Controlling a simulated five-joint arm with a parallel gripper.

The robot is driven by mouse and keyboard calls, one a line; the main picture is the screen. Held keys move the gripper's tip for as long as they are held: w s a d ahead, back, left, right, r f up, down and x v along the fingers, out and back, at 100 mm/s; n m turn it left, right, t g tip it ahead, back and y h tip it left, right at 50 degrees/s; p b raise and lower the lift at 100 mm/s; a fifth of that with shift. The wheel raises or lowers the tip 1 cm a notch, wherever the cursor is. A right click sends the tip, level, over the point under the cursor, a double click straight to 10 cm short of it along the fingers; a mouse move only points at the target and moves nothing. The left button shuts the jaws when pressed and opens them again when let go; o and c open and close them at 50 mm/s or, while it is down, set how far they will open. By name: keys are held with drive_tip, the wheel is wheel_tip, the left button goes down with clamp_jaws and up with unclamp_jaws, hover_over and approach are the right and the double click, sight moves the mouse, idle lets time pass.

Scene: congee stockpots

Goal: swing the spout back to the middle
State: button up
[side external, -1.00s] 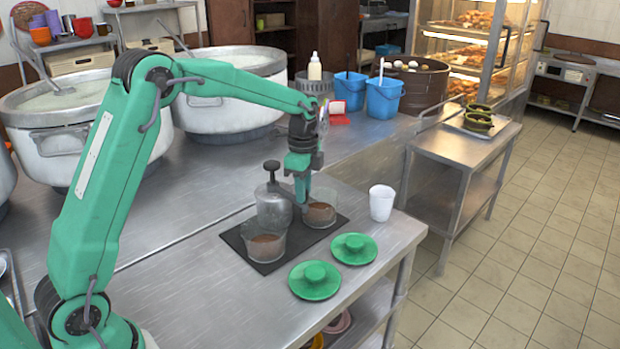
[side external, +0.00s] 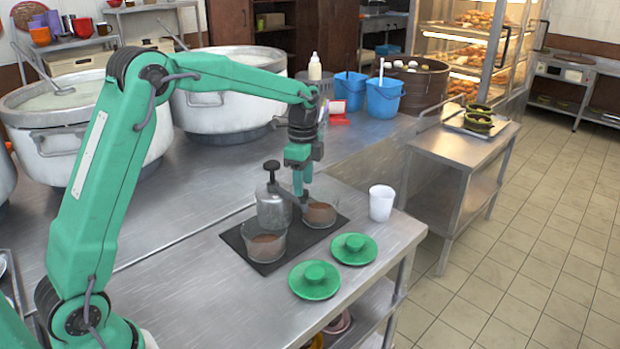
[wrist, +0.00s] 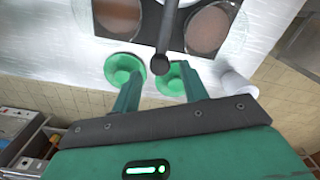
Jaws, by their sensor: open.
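A grey pump dispenser (side external: 272,207) stands at the back of a dark mat (side external: 234,240), between two clear cups of brown contents. One is the left cup (side external: 267,244), the other the right cup (side external: 320,213). Its dark spout (side external: 289,194) slants toward the front right. In the wrist view the spout (wrist: 165,35) runs down between the two cups, its round end in the gap between my fingers. My gripper (side external: 299,192) is open over the spout, one finger on each side; I cannot tell whether either finger touches it.
Two green lids (side external: 314,281) (side external: 354,249) lie in front of the mat, and a white cup (side external: 381,203) stands to its right. Large stockpots (side external: 218,112) and blue containers (side external: 384,99) stand behind. The counter's front edge is close to the lids.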

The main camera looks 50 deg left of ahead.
drive_tip(key=shift+r, duration=2.3)
drive_tip(key=shift+s+d+r, duration=0.1)
drive_tip(key=shift+s+r, duration=0.25)
drive_tip(key=shift+r, duration=0.05)
drive_tip(key=s+d+r+n+t, duration=0.25)
drive_tip(key=s+n, duration=0.25)
drive_tip(key=s, duration=0.5)
drive_tip(key=s+d+r+n+t, duration=0.2)
drive_tip(key=s+r+n, duration=0.2)
drive_tip(key=s, duration=0.6)
drive_tip(key=s+f+n+t, duration=0.1)
drive_tip(key=s+f+n, duration=0.2)
drive_tip(key=s, duration=0.5)
drive_tip(key=shift+d+f+n, duration=0.2)
drive_tip(key=shift+f+n, duration=0.15)
drive_tip(key=shift+n, duration=0.15)
